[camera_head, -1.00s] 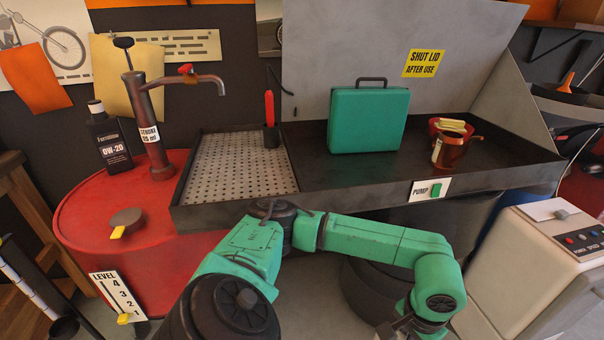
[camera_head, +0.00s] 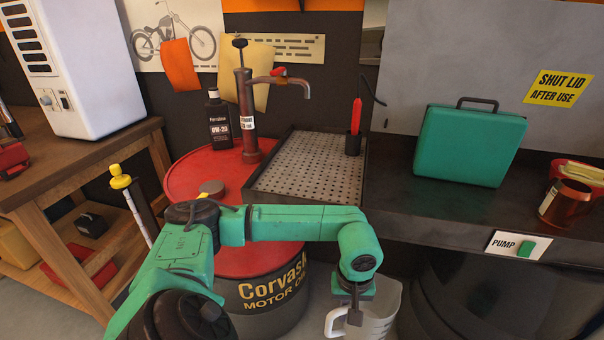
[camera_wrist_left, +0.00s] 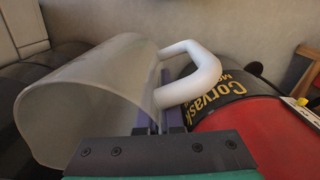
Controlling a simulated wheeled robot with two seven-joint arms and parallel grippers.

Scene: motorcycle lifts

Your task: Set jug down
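The jug (camera_head: 378,322) is translucent white with a handle and shows at the bottom of the head view, cut off by the frame edge. My left gripper (camera_head: 356,308) reaches down to it and appears shut on its handle side, in front of the red drum's right side. In the left wrist view, the jug (camera_wrist_left: 85,100) fills the left half, its wide mouth toward the lower left. Its white handle (camera_wrist_left: 205,72) lies at the fingers of my left gripper (camera_wrist_left: 160,122). The exact finger contact is partly hidden. My right gripper is not in view.
The red oil drum (camera_head: 200,172) carries a pump (camera_head: 245,110) and a black bottle (camera_head: 219,125). Right of it is a perforated drain tray (camera_head: 312,168) and a dark bench with a green case (camera_head: 470,145) and a copper mug (camera_head: 565,205). A wooden shelf (camera_head: 45,225) stands left.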

